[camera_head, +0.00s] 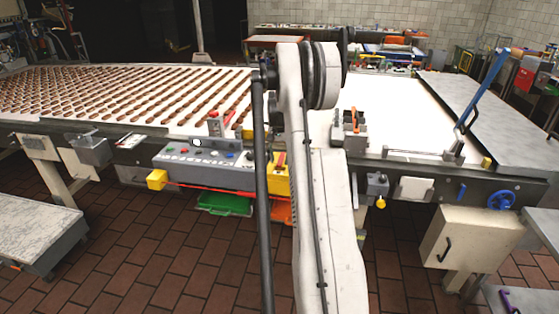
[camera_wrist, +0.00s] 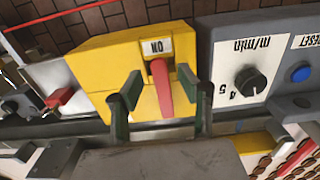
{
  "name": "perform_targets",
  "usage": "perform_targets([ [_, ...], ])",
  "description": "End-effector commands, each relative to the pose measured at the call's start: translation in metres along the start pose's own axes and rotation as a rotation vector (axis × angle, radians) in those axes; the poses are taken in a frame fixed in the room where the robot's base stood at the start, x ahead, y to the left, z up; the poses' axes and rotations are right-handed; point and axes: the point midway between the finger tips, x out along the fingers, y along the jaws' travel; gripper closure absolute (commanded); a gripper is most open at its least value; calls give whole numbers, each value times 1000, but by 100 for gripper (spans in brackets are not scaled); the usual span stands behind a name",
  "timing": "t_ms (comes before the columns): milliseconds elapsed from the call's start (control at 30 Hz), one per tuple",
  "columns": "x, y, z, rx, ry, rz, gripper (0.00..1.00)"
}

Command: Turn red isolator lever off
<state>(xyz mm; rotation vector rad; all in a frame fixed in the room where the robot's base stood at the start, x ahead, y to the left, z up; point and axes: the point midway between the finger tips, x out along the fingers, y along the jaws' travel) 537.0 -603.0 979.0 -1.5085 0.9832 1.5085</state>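The red isolator lever (camera_wrist: 161,88) sits on the front of a yellow box (camera_wrist: 92,68) in the wrist view. An upside-down "ON" label (camera_wrist: 157,47) is at the lever's upper end. My gripper (camera_wrist: 159,88) is open, with one green-tipped finger on each side of the lever. Gaps show between the fingers and the lever; I cannot tell their depth relative to it. In the head view, part of the yellow box (camera_head: 277,182) and the red lever (camera_head: 282,160) show beside my arm, which hides my gripper.
A grey panel (camera_wrist: 233,45) with a black dial (camera_wrist: 250,81) and a blue button (camera_wrist: 299,74) is right of the box. A smaller red switch (camera_wrist: 60,97) is at left. In the head view, the conveyor (camera_head: 385,100) runs behind the controls.

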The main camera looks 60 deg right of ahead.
Motion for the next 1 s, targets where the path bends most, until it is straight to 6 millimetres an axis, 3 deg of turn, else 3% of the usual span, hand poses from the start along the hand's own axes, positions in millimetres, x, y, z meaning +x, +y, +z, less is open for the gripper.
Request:
perform_targets([
  [167, 11, 0, 0, 0, 0, 0, 64],
  [467, 13, 0, 0, 0, 0, 0, 64],
  [733, 13, 0, 0, 0, 0, 0, 100],
  [1000, 13, 0, 0, 0, 0, 0, 100],
])
